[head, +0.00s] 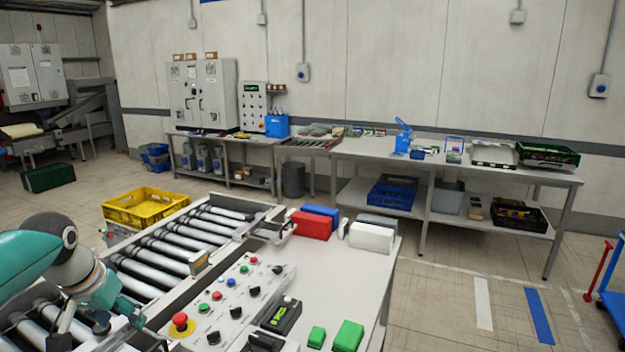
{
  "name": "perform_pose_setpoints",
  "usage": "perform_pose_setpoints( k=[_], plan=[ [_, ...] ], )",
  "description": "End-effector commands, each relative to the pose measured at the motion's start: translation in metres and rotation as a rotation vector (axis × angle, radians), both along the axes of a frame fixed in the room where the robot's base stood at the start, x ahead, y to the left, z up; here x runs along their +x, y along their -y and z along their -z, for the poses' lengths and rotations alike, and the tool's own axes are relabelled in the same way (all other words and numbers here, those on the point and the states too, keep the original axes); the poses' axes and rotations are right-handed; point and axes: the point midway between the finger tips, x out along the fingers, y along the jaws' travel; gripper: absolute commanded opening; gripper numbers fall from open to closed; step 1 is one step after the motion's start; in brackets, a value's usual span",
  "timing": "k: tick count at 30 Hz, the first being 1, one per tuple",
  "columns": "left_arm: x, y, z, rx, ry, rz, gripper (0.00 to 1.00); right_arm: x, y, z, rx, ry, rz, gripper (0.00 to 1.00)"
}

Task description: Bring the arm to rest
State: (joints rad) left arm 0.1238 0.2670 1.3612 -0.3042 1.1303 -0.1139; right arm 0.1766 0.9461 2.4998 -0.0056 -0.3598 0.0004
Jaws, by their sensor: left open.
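My left arm (75,262), teal and grey, comes in from the left edge. My left gripper (104,325) is open at the lower left, over the near part of the roller conveyor (170,256). I see nothing between its fingers, but its lower part runs close to the bottom edge of the picture. My right gripper is not in view.
A control panel (228,300) with buttons and a red emergency stop (181,322) lies right of my gripper. Red (312,224), white (371,237) and green (348,336) blocks are on the white table (345,285). A yellow crate (147,207) stands beyond the conveyor.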

Motion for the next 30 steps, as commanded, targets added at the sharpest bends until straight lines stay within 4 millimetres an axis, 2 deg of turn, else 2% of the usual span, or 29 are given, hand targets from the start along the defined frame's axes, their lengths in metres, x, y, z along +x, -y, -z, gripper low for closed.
perform_pose_setpoints(
  k=[1, 8, 11, 14, 17, 18, 21, 23, 24, 26, 27, 29, 30],
  plan=[
    [0.001, 0.003, 0.018, -0.003, -0.024, 0.006, 0.63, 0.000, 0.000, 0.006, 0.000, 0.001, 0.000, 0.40],
    [-0.005, 0.020, 0.085, -0.025, -0.152, 0.042, 0.63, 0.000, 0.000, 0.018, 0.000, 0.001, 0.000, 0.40],
    [-0.011, 0.033, 0.124, -0.043, -0.220, 0.066, 0.63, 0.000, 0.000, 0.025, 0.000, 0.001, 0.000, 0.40],
    [-0.020, 0.050, 0.174, -0.068, -0.294, 0.094, 0.63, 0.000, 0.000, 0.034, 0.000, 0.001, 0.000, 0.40],
    [-0.037, 0.075, 0.238, -0.107, -0.378, 0.126, 0.63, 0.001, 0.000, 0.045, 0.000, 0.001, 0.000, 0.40],
    [-0.047, 0.087, 0.265, -0.125, -0.410, 0.137, 0.63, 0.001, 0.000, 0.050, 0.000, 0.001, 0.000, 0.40],
    [-0.075, 0.117, 0.330, -0.177, -0.478, 0.157, 0.63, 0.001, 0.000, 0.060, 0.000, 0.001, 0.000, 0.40],
    [-0.096, 0.136, 0.367, -0.209, -0.514, 0.162, 0.63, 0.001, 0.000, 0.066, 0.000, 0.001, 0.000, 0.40],
    [-0.112, 0.149, 0.390, -0.232, -0.536, 0.161, 0.63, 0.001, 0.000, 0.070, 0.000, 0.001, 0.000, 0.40],
    [-0.138, 0.168, 0.423, -0.266, -0.565, 0.155, 0.63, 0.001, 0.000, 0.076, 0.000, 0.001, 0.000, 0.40],
    [-0.158, 0.181, 0.443, -0.288, -0.583, 0.146, 0.63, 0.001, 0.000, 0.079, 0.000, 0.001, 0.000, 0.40],
    [-0.190, 0.201, 0.470, -0.322, -0.604, 0.126, 0.63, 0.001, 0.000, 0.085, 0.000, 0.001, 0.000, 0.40],
    [-0.213, 0.213, 0.486, -0.342, -0.613, 0.107, 0.63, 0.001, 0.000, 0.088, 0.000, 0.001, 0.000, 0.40]
  ],
)
